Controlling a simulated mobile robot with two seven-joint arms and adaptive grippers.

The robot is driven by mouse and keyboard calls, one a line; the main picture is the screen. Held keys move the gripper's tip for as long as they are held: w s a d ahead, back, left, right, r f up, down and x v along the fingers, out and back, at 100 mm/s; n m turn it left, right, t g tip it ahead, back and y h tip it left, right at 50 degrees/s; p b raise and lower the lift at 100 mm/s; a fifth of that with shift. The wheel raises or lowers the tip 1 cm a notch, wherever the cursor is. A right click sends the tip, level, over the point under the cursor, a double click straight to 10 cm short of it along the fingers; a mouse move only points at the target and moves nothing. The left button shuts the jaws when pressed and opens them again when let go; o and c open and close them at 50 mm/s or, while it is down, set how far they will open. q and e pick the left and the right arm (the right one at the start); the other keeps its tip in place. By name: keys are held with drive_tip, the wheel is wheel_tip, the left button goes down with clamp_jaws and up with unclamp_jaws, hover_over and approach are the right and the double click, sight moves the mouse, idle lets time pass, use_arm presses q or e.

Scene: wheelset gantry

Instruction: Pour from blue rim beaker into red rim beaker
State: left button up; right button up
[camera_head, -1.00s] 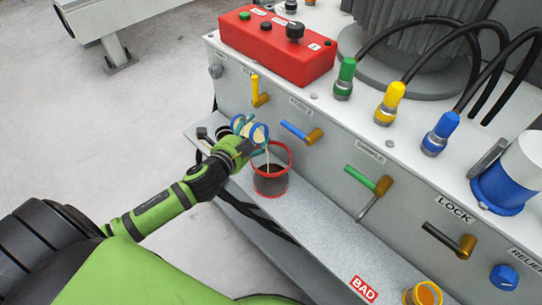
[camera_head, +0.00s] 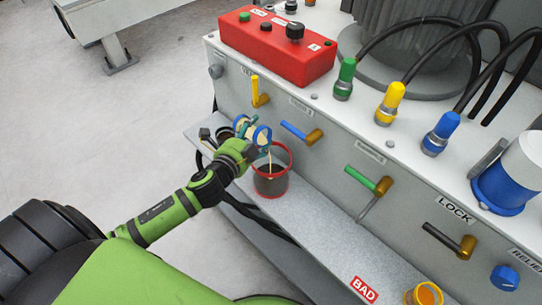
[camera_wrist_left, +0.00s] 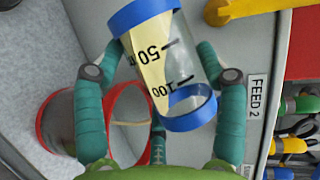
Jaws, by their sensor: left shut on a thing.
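My left gripper (camera_head: 249,140) is shut on the clear blue rim beaker (camera_head: 262,133) and holds it tipped above the shelf. In the left wrist view the blue rim beaker (camera_wrist_left: 165,60) lies between the teal fingers, with pale yellow contents and volume marks. A thin pale stream runs from its lower rim into the red rim beaker (camera_head: 270,186). The red rim beaker stands upright on the shelf, just below and right of the gripper, with dark contents. The left wrist view shows it partly hidden behind a finger (camera_wrist_left: 91,115). My right gripper is not in view.
The grey shelf (camera_head: 310,222) runs along the machine front, with a BAD label (camera_head: 363,289) and an orange beaker (camera_head: 423,294) at its near end. Coloured levers, including a yellow (camera_head: 256,90) and a blue one (camera_head: 295,131), stick out close by. Open floor lies left.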

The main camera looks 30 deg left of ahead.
use_arm(q)
drive_tip(key=shift+s+d+r, duration=0.1)
drive_tip(key=shift+d, duration=0.1)
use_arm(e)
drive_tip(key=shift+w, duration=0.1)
use_arm(q)
drive_tip(key=shift+r+m, duration=0.1)
drive_tip(key=shift+m, duration=0.2)
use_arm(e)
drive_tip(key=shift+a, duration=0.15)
use_arm(q)
drive_tip(key=shift+y, duration=0.3)
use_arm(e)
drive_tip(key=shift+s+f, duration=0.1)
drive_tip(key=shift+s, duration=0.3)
use_arm(q)
drive_tip(key=shift+r+m+t+b, duration=0.1)
drive_tip(key=shift+m+t+b, duration=0.2)
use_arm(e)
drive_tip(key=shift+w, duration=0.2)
use_arm(q)
drive_tip(key=shift+d, duration=0.1)
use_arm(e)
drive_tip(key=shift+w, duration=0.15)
use_arm(q)
drive_tip(key=shift+r+m, duration=0.1)
drive_tip(key=shift+m, duration=0.2)
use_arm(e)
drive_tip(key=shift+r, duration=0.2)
